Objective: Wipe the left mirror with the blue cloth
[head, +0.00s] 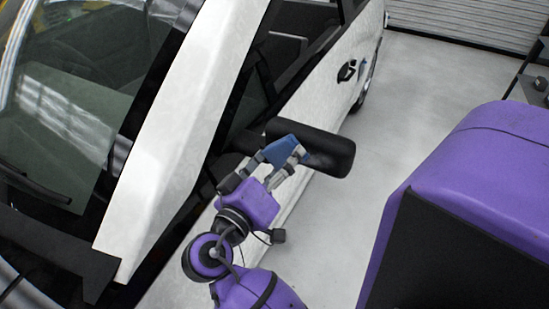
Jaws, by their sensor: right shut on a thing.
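The left mirror (331,155) is a black side mirror that sticks out from the white car (178,130) near the middle of the head view. My right gripper (287,163) is at the mirror's near side, shut on the blue cloth (279,151). The cloth lies against or just in front of the mirror housing; I cannot tell if it touches. The gripper and cloth hide part of the mirror's inner end. The mirror glass is not clearly visible. My left gripper is not in view.
The windshield (75,100) and white pillar fill the left side. The car door with its dark handle (346,71) runs away behind the mirror. Grey floor (420,75) is open to the right of the car. A shutter (470,22) stands at the back.

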